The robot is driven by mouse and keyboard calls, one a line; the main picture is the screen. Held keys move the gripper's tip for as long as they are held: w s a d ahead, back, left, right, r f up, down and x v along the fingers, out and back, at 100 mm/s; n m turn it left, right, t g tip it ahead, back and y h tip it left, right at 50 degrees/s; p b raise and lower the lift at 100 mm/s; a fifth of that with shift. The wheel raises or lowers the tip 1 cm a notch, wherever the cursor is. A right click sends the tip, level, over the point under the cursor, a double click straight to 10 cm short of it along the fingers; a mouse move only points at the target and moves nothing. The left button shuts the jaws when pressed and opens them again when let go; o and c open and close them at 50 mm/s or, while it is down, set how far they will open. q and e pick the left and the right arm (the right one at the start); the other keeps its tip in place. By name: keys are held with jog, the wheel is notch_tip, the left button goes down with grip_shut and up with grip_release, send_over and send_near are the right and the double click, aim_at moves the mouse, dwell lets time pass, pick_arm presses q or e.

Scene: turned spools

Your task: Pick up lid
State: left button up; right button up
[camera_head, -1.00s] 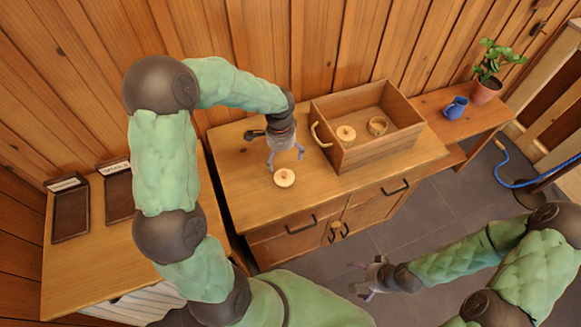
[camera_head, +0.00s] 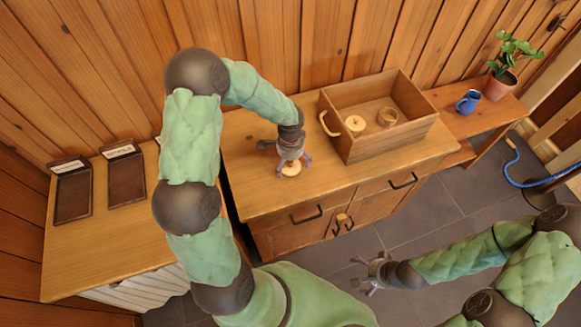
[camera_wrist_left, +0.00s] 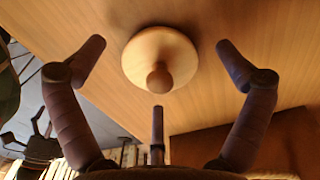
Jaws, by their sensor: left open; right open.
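The lid (camera_head: 291,170) is a round, pale wooden disc with a knob, lying on the wooden cabinet top. In the left wrist view the lid (camera_wrist_left: 160,60) shows with its knob toward the camera. My left gripper (camera_head: 291,168) is over the lid, its fingers spread and partly hiding it. In the left wrist view the open fingers of my left gripper (camera_wrist_left: 159,70) stand on both sides of the lid, apart from it. My right gripper (camera_head: 369,275) is open and empty, over the floor in front of the cabinet.
A wooden box (camera_head: 375,145) on the cabinet holds another knobbed round piece (camera_head: 355,124) and a ring-like piece (camera_head: 388,117). Dark trays (camera_head: 73,196) lie on the left table. A blue jug (camera_head: 468,102) and potted plant (camera_head: 499,84) stand on the right bench.

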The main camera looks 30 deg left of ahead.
pick_arm(q)
jog(key=c, duration=1)
jog(key=shift+r, duration=0.2)
